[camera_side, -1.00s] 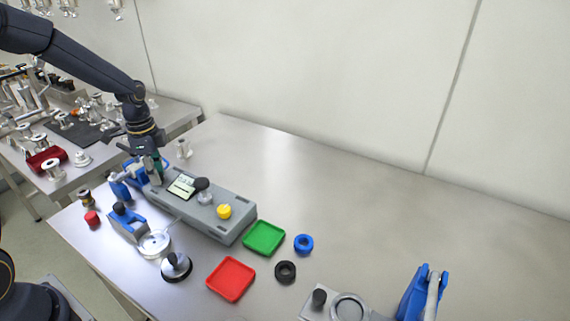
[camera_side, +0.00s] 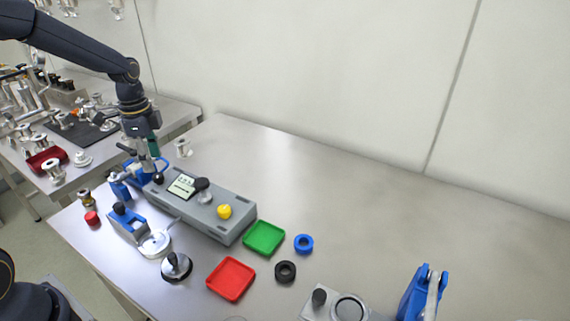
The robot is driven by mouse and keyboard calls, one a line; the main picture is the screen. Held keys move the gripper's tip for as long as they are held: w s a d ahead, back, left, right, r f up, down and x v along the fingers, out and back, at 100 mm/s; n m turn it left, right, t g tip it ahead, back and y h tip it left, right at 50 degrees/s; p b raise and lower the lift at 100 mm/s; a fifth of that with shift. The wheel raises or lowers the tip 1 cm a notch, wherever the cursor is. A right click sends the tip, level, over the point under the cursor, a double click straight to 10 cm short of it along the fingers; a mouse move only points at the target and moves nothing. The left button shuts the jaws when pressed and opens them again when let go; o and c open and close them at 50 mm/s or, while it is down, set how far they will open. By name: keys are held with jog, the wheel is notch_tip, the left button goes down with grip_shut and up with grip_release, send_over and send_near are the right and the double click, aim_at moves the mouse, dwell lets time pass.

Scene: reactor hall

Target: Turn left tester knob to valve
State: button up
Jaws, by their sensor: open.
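The grey tester box (camera_side: 224,221) lies on the steel table, with a small lit display (camera_side: 181,187) near its left end. A black round knob (camera_side: 158,179) sits at the left end, left of the display. A darker knob (camera_side: 201,184) and a yellow knob (camera_side: 224,211) sit to the right of the display. My gripper (camera_side: 152,166) is open and points down just above the left black knob. The fingers are small in this view; I cannot tell whether they touch the knob.
Blue clamp devices (camera_side: 121,189) stand close left of the tester. A red tray (camera_side: 231,279), a green tray (camera_side: 264,238), a blue ring (camera_side: 303,244) and a black ring (camera_side: 285,271) lie to the right. The table behind the tester is mostly clear.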

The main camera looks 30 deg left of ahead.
aim_at(157, 175)
notch_tip(157, 175, up, 7)
jog(key=shift+r, duration=0.15)
jog(key=s+d+r+t+y, duration=0.1)
jog(key=s+d+r+t, duration=0.3)
jog(key=s+d+r, duration=0.65)
jog(key=s+d+f+n+t+h, duration=0.1)
jog(key=s+d+f+n, duration=0.3)
jog(key=s+n, duration=0.3)
jog(key=shift+s+n+t, duration=0.25)
jog(key=shift+n+t, duration=0.05)
jog(key=shift+n, duration=1.5)
jog(key=shift+f, duration=0.1)
